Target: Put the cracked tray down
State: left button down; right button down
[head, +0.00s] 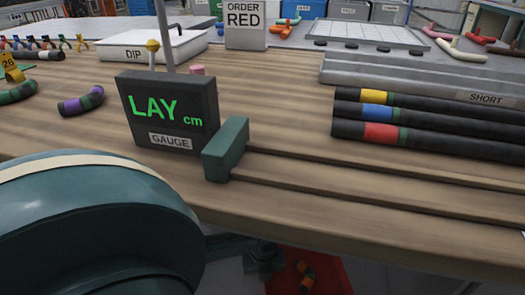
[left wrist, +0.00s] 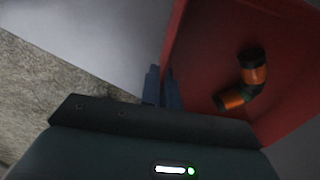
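A red tray (head: 335,280) shows below the front edge of the bench in the head view, partly hidden by the bench. It also shows in the left wrist view (left wrist: 205,35). An elbow-shaped hose piece with orange and black sections (left wrist: 243,80) lies in it. I cannot make out a crack. My left gripper (left wrist: 162,88) has its fingers close together on either side of the tray's wall, holding it. In the head view this gripper (head: 264,258) is beside the tray. My right gripper is in neither view.
The wooden bench (head: 270,90) carries a gauge block (head: 170,112) reading LAY cm, a green stop block (head: 226,150), black hoses with coloured bands (head: 420,120), and a white DIP box (head: 155,45). Grey floor (left wrist: 85,40) lies beside the tray.

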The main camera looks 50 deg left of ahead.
pick_arm(q)
notch_tip(320, 180, down, 3)
jog(key=shift+b, duration=0.8)
jog(key=shift+f, duration=0.25)
jog(key=c, duration=1.6)
grip_release()
jog(key=shift+c, duration=0.2)
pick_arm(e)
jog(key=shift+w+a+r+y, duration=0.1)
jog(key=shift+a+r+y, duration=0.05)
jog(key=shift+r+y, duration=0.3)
